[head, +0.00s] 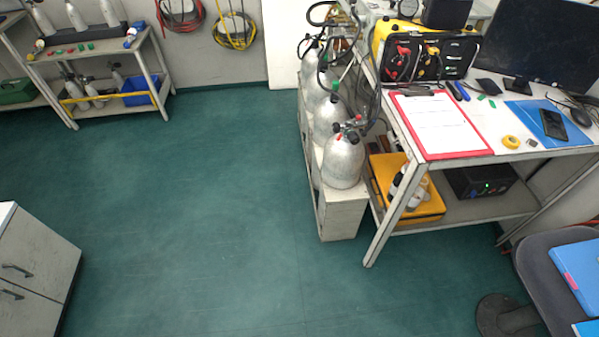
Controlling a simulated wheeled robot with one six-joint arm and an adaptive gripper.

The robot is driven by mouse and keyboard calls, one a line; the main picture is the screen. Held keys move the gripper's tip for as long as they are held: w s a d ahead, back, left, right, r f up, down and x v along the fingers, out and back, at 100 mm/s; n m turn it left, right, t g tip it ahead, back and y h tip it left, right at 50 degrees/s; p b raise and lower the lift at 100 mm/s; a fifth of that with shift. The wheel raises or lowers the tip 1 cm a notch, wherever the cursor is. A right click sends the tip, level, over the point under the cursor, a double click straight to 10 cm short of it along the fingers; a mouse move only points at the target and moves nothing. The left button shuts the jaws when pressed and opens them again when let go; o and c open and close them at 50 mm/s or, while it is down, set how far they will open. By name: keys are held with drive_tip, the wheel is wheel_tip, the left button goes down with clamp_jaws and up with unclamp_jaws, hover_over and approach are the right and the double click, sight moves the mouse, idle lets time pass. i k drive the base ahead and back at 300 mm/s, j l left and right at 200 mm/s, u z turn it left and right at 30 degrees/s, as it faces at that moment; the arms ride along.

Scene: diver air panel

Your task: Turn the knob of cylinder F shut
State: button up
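Several grey metal gas cylinders stand upright in a row on a low pale rack (343,215) beside the desk. The nearest cylinder (343,164) has a valve with dark knobs (352,137) and a hose fitting on top. Behind it stands a second cylinder (329,118), with a green part (335,86) at its valve. Farther cylinders are partly hidden behind these and by dark hoses. No letter is readable, so I cannot tell which one is cylinder F or how its knob is set. My gripper is not in view.
The desk (480,150) right of the cylinders holds a yellow-black air panel (425,52), a red clipboard (438,122) and a monitor (535,45). A chair (545,270) stands lower right, a cabinet (35,265) lower left. The green floor (195,200) left of the rack is clear.

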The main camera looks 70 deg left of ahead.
sight(353, 136)
drive_tip(key=j+u, duration=0.15)
drive_tip(key=u, duration=1.35)
